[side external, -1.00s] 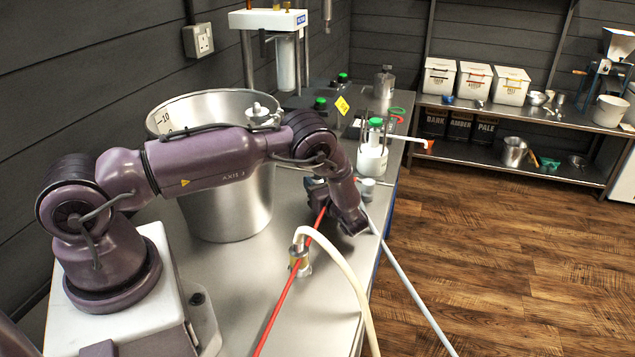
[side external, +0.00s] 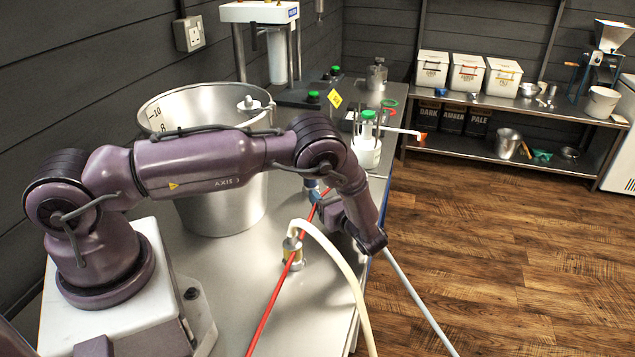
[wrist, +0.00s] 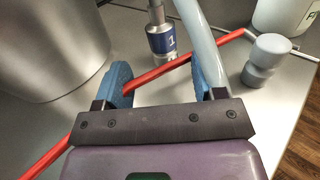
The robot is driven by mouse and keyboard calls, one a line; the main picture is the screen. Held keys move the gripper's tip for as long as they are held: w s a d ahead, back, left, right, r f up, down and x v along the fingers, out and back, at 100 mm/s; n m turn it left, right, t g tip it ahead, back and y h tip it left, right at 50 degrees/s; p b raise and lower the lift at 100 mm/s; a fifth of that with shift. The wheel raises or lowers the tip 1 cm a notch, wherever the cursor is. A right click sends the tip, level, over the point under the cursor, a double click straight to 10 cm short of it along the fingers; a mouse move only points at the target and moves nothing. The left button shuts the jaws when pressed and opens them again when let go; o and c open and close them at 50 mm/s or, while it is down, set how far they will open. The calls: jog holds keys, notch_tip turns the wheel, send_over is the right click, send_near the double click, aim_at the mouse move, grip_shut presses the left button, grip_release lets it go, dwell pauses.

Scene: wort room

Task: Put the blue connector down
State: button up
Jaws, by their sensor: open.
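The blue connector (wrist: 161,40), a metal fitting with a blue band marked 1, is ahead of my gripper (wrist: 163,78) in the wrist view. It lies beyond the gap between the two blue finger pads, apart from both as far as I can see. A small blue patch (side external: 312,183) beside my gripper (side external: 322,197) in the side view appears to be its band. My gripper is open, low over the steel bench, with no connector between its fingers. I cannot tell from these views how the connector's lower end rests.
A red hose (wrist: 155,73) crosses under the fingers. A pale grey hose (wrist: 207,30) passes close by the right finger. A grey capped fitting (wrist: 266,60) stands right.

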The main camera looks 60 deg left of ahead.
jog(key=shift+d, duration=1.25)
jog(key=shift+d+r, duration=0.1)
jog(key=shift+d, duration=0.1)
jog(key=shift+d+r, duration=0.1)
jog(key=shift+r, duration=0.25)
jog(key=s+d+r+n+g+h, duration=0.1)
jog(key=s+r+n+h, duration=0.3)
jog(key=r, duration=0.6)
jog(key=s+d+r+n+g+h, duration=0.1)
jog(key=s+d+r+n+h, duration=0.15)
jog(key=r+n+h, duration=0.55)
jog(key=s+d+r+n+t+h, duration=0.3)
jog(key=s+r, duration=0.3)
jog(key=s, duration=0.3)
jog(key=s+d+r+n+t+h, duration=0.3)
jog(key=s+d+r+t, duration=0.1)
jog(key=s+r, duration=0.3)
jog(key=shift+s+d+t, duration=0.3)
jog(key=shift+s+d, duration=0.5)
jog(key=shift+s, duration=0.05)
